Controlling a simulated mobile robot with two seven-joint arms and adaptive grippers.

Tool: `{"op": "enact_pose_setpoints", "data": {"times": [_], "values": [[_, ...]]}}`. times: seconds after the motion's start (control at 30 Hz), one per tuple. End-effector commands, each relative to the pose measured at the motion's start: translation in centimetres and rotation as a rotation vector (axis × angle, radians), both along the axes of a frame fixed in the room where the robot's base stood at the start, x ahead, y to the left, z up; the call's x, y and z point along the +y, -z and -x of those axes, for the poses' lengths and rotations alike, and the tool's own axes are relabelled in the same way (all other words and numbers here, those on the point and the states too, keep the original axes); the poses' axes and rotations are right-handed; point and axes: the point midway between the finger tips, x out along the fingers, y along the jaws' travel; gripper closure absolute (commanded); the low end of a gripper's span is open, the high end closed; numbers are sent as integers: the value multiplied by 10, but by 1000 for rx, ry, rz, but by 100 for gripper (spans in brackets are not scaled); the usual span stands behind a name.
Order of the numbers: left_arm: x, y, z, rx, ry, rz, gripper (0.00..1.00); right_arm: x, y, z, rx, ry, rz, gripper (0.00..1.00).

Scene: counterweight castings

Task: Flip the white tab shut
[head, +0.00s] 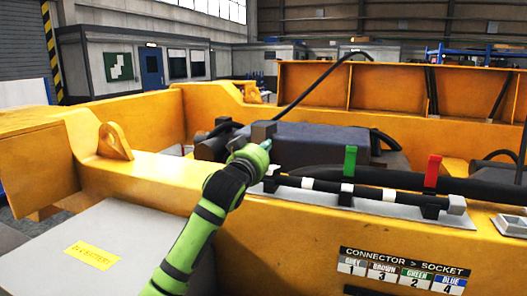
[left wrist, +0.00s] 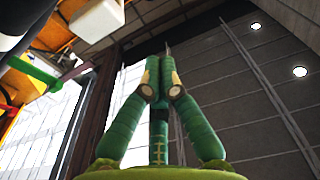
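A small pale piece (head: 271,171), which may be the white tab, shows just below and right of my left gripper, at the left end of a black bar with white bands. I cannot tell how far it is tilted. My left gripper (head: 266,144) is close above it, partly in front of a dark grey block (head: 263,131); I cannot tell whether they touch. In the left wrist view the green fingers (left wrist: 165,55) come together with nothing visible between them. A pale block (left wrist: 95,18) shows at the top left there. My right gripper is in neither view.
A green tab (head: 350,161) and a red tab (head: 432,172) stand upright along the bar; the green one also shows in the left wrist view (left wrist: 34,70). Black cables run behind. The yellow casting (head: 290,235) has a raised lug (head: 114,142) at left.

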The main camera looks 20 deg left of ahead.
Motion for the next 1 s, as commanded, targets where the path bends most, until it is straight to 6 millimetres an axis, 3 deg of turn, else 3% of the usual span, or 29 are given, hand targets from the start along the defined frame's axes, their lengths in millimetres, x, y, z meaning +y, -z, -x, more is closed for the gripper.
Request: {"op": "enact_pose_setpoints", "data": {"times": [0.03, 0.1, 0.23, 0.43, 0.53, 0.77, 0.87, 1.0], "values": [[-2, 21, 1, 8, 1, -1, 100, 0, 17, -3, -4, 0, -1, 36], [-4, 28, 3, 8, 2, 0, 100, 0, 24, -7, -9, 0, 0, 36], [-7, 36, 6, 7, 2, 0, 100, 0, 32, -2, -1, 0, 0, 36], [-8, 40, 8, 8, 2, 0, 100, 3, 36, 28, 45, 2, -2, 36], [-8, 39, 8, 8, 2, 0, 100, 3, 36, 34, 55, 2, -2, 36], [-8, 41, 8, 5, 3, 0, 100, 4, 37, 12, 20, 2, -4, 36], [-9, 47, 8, -18, 3, 2, 100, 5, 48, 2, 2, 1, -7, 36], [-9, 58, 11, -84, 4, 6, 100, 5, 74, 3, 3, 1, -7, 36]]}}
